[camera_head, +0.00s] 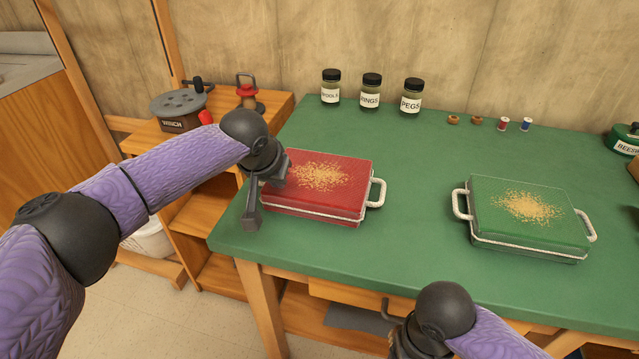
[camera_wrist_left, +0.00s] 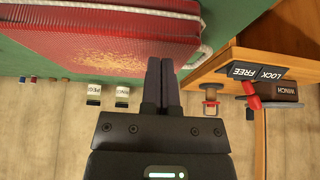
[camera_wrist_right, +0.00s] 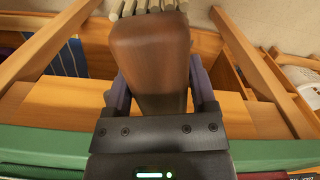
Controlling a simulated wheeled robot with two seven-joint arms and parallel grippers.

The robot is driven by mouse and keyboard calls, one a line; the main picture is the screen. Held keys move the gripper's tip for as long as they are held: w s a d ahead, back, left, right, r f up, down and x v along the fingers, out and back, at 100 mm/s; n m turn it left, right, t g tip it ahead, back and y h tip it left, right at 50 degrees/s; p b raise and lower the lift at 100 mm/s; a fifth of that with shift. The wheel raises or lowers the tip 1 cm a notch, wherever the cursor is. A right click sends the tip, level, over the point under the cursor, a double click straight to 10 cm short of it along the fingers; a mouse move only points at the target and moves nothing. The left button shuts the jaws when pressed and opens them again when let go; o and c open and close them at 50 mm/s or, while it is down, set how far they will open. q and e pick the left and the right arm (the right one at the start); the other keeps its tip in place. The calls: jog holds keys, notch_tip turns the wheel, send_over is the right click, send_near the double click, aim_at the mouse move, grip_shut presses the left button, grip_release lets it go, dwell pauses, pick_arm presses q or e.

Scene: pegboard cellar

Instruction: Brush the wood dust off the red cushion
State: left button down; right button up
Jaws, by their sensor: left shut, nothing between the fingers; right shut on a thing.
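The red cushion (camera_head: 345,203) lies on the green bench top with a patch of wood dust (camera_head: 318,176) on its upper face. It has a white handle at its right end. My left gripper (camera_head: 252,216) is shut and empty at the cushion's left end; I cannot tell whether it touches. The left wrist view shows the closed fingers (camera_wrist_left: 162,78) beside the cushion (camera_wrist_left: 110,35) and its dust. My right gripper (camera_wrist_right: 160,92) is shut on the brown wooden handle of a brush (camera_wrist_right: 150,50), with pale bristle tufts at its far end. The head view hides this brush.
A green cushion (camera_head: 510,235) with dust (camera_head: 528,207) lies to the right on the green bench (camera_head: 415,180). Labelled jars (camera_head: 370,95) and small spools (camera_head: 502,124) stand at the back. A winch (camera_head: 180,112) sits on the left shelf. Bench top between the cushions is clear.

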pick_arm(q)
jog(key=shift+f, duration=0.55)
pick_arm(e)
jog(key=shift+f, duration=0.1)
